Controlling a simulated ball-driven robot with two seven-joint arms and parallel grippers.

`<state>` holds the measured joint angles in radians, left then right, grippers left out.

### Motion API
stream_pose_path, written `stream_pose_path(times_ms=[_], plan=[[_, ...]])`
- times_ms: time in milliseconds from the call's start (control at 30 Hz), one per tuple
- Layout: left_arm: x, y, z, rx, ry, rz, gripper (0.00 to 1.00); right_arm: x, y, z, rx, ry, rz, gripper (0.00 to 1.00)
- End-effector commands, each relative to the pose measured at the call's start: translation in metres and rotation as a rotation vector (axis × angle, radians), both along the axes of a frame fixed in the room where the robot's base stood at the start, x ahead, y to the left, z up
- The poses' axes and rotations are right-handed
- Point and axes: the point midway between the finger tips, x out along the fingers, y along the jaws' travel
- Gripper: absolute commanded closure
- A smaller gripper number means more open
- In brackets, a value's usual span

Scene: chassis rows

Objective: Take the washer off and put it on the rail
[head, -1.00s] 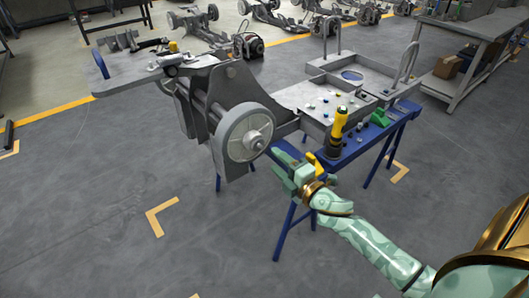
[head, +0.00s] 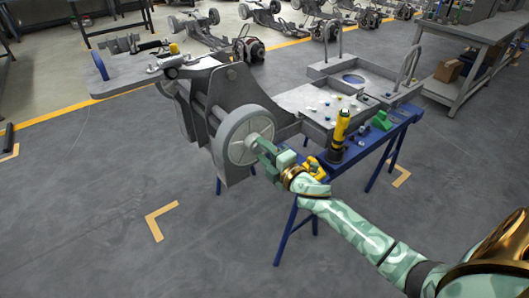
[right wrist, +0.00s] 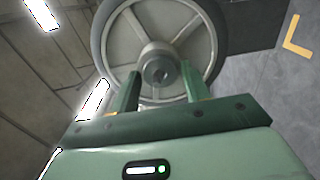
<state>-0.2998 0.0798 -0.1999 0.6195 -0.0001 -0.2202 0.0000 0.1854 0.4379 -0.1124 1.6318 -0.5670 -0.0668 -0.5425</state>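The grey wheel (head: 229,126) stands upright at the side of the chassis. Its round hub (right wrist: 150,52) shows in the right wrist view, with a darker ring (right wrist: 157,71) around the axle end that looks like the washer. My right gripper (head: 264,150) is at the hub; in the right wrist view its two fingers (right wrist: 160,72) are apart, one on each side of the ring, with a gap visible. I cannot tell whether they touch it. The blue rail (head: 372,137) runs along the near side of the chassis. My left gripper is out of view.
A yellow and black tool (head: 340,132), a green piece (head: 381,121) and a yellow piece (head: 313,167) sit along the blue rail. A grey tray (head: 318,104) with small parts lies behind. The floor in front is clear.

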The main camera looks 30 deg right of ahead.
Motion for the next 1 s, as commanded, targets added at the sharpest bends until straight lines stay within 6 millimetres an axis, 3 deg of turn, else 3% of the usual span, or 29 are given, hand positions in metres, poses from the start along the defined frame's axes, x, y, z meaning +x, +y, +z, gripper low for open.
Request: stream_pose_path(times_ms=[33,100,167,200,233,467,1000], plan=[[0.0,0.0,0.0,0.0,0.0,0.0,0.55,0.0,0.0,0.0,0.0,0.0,0.0,0.69],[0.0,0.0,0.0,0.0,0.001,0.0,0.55,0.0,0.0,0.0,0.0,0.0,0.0,0.81],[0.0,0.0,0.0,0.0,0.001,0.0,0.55,0.0,0.0,0.0,0.0,0.0,0.0,0.81],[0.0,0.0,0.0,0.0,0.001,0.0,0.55,0.0,0.0,0.0,0.0,0.0,0.0,0.74],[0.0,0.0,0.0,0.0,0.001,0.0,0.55,0.0,0.0,0.0,0.0,0.0,0.0,0.79],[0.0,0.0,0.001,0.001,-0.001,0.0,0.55,-0.004,0.0,0.0,0.001,0.001,0.0,0.79],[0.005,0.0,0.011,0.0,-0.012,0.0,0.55,-0.036,-0.003,0.0,0.001,0.001,0.0,0.79]])
